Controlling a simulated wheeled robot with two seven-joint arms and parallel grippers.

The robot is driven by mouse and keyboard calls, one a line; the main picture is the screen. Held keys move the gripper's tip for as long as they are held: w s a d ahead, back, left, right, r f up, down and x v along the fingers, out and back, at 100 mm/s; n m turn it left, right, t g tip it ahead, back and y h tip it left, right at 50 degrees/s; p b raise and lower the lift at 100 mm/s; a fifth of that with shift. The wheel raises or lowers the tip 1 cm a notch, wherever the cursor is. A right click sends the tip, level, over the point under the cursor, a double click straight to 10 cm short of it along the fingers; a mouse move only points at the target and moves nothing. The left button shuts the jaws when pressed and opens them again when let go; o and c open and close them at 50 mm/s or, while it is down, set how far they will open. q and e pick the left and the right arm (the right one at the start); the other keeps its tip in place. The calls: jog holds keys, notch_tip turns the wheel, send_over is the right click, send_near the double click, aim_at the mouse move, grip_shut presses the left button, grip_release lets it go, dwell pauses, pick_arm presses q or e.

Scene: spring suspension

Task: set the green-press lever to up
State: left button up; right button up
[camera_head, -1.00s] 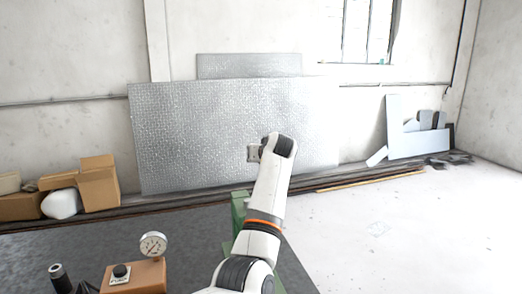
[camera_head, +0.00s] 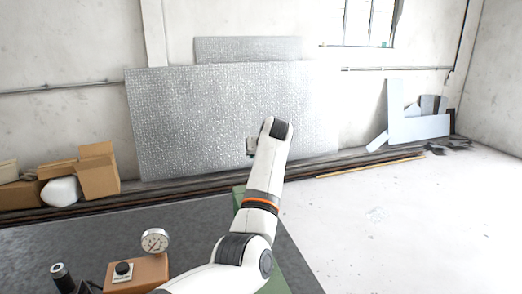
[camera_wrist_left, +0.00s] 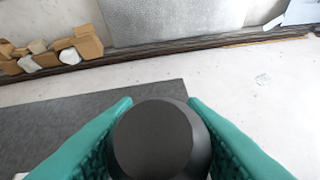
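My left arm comes in from the bottom of the head view and reaches up over the green press (camera_head: 238,196), covering most of it. Only slivers of the press's green body show beside the arm. The lever's shaft is hidden in both views. In the left wrist view a dark round knob (camera_wrist_left: 155,140), apparently the lever's end, sits between the two teal fingers of my left gripper (camera_wrist_left: 160,112). The fingers flank the knob closely on both sides and look closed on it. In the head view the left fingers are hidden behind the wrist. My right gripper is not in view.
A brown box with a black knob (camera_head: 137,274) and a round dial gauge (camera_head: 155,241) stand on the dark table (camera_head: 60,238), left of the arm. A black cylinder (camera_head: 61,277) is farther left. Cardboard boxes (camera_head: 98,172) lie by the wall.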

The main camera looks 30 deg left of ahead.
pick_arm(q)
jog(key=shift+o, duration=1.4)
jog(key=shift+a+f, duration=0.1)
jog(key=shift+f, duration=0.2)
jog(key=b+v, duration=0.4)
jog(key=v, duration=0.7)
jog(key=shift+r+b, duration=0.35)
jog(key=shift+r, duration=0.05)
